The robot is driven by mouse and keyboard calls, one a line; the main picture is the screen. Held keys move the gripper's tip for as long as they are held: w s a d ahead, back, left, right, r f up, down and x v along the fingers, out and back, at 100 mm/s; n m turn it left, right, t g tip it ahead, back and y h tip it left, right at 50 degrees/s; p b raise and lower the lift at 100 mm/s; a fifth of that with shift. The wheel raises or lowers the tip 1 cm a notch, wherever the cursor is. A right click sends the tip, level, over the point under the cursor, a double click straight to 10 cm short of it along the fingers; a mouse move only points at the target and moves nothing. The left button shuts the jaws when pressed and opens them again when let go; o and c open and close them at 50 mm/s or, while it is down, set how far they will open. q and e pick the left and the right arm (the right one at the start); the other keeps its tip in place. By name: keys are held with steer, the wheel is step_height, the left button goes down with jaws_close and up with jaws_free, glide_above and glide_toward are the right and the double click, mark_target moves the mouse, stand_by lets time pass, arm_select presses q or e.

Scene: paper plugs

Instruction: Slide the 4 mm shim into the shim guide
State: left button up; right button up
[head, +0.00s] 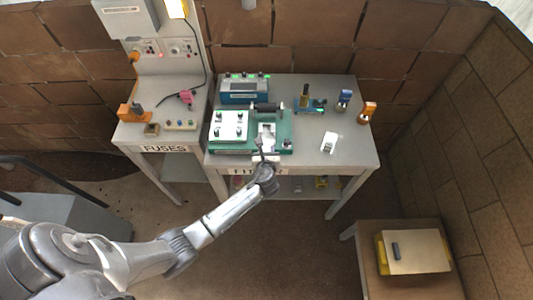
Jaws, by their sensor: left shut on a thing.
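My left gripper (263,157) reaches the front edge of the green fixture (284,146) on the table marked as a fitting bench. It is shut on a small thin thing, most likely the 4 mm shim, which is too small and too covered by the fingers to make out. A pale upright part (267,133) stands on the fixture just beyond the fingertips and looks like the shim guide. I cannot tell whether the held piece touches it. My right gripper is not in view.
A white block (230,125) with dark knobs sits on the fixture's left. A blue-green box (244,91) stands behind. A small white item (329,142) lies to the right, near blue and orange-topped pieces (368,110). The fuses table (160,137) adjoins at left.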

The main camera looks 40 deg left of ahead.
mark_target(266, 141)
arm_select(q)
steer(key=shift+r+p, duration=0.1)
steer(key=shift+p, duration=0.25)
stand_by(0.6)
steer(key=shift+f, duration=0.3)
stand_by(0.5)
steer(key=shift+p, duration=0.55)
steer(key=shift+p, duration=0.3)
stand_by(0.6)
steer(key=shift+w+a, duration=0.4)
stand_by(0.4)
steer(key=shift+w+a, duration=0.5)
steer(key=shift+w, duration=0.1)
steer(key=shift+w+a, duration=0.5)
steer(key=shift+w, duration=0.1)
stand_by(0.3)
steer(key=shift+w+a+b, duration=0.4)
steer(key=shift+w+a, duration=0.15)
steer(key=shift+w, duration=0.15)
steer(key=shift+w+a, duration=0.4)
stand_by(0.3)
